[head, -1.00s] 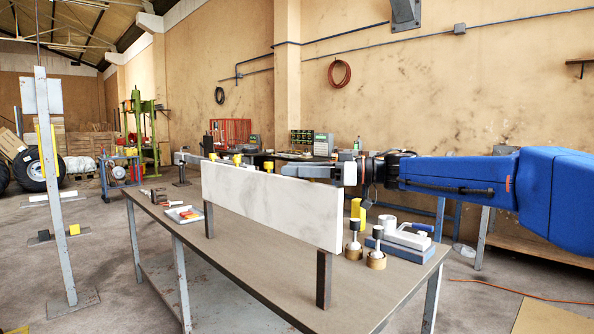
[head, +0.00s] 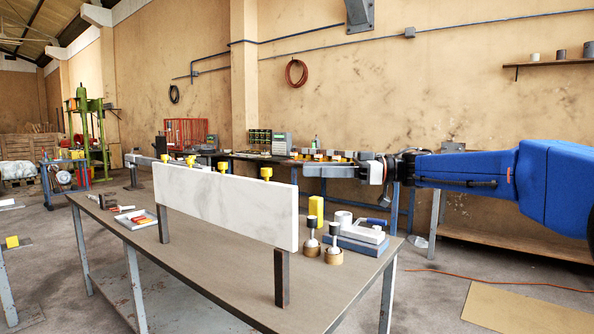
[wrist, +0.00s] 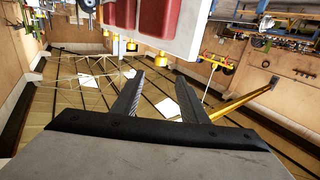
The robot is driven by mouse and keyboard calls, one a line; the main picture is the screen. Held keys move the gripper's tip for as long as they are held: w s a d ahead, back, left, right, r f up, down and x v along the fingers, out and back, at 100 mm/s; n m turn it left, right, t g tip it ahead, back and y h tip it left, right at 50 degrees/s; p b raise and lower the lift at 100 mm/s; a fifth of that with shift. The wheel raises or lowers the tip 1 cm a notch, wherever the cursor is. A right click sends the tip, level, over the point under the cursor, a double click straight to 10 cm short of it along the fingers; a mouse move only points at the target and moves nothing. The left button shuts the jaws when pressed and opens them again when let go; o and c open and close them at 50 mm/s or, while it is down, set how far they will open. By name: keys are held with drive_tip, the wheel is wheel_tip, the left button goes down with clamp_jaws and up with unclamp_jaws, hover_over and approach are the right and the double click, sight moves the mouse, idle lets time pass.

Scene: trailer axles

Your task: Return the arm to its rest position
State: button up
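My arm reaches in from the right in the head view. My gripper (head: 312,171) is at its left end, level and just above the right end of a white panel (head: 225,205). In the wrist view my gripper (wrist: 160,84) shows two dark fingers standing apart with nothing between them. The panel, seen upside down there (wrist: 196,28), has red lamps (wrist: 160,18) and yellow knobs (wrist: 131,46) beyond the fingertips. I see no contact between the fingers and the panel.
The panel stands on dark posts on a table (head: 185,265). Behind its right end are a yellow block (head: 315,209), two knobbed pieces (head: 334,246) and a blue-and-white tool (head: 362,236). A tray (head: 135,218) lies at the left. A back bench with bins stands by the wall.

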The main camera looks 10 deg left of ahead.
drive_tip(key=shift+w+d, duration=0.15)
drive_tip(key=shift+d, duration=0.55)
